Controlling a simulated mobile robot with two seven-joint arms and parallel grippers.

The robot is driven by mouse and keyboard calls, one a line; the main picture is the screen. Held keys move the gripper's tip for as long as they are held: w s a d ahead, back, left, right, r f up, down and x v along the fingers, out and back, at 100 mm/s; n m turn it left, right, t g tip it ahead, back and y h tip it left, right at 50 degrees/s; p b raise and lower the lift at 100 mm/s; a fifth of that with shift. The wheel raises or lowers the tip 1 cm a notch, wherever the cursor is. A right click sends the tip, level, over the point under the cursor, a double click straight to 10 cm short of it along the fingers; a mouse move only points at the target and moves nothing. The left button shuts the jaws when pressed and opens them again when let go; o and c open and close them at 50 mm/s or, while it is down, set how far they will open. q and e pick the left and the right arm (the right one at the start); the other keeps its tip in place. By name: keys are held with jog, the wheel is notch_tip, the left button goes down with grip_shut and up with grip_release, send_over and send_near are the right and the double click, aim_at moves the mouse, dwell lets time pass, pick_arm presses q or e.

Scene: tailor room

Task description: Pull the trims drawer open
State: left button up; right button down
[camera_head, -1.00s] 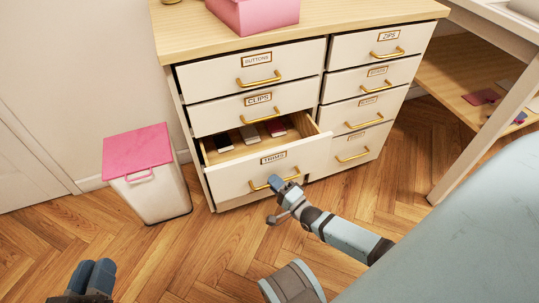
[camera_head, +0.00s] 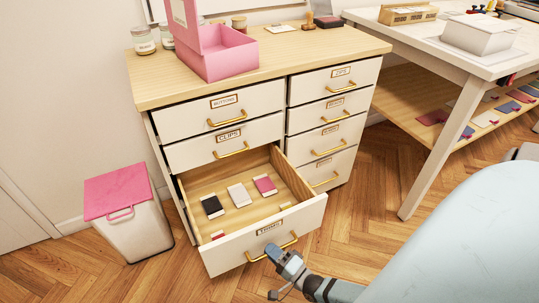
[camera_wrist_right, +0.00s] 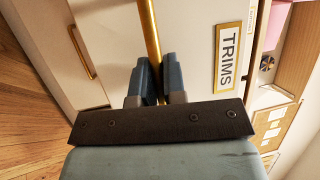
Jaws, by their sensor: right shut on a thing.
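My right gripper (camera_head: 273,251) is shut on the drawer's brass handle (camera_head: 284,245). In the right wrist view, the fingers (camera_wrist_right: 156,80) close around the handle bar (camera_wrist_right: 150,30), beside the TRIMS label (camera_wrist_right: 228,57). My left gripper is not in view.
A white bin (camera_head: 135,232) with a pink lid stands left of the cabinet. The buttons drawer (camera_head: 190,118) and clips drawer (camera_head: 198,152) above look shut. A white table (camera_head: 443,45) stands at the right. Floor in front is clear.

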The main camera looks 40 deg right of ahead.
jog(key=c, duration=1.5)
grip_release()
jog(key=shift+r, duration=0.1)
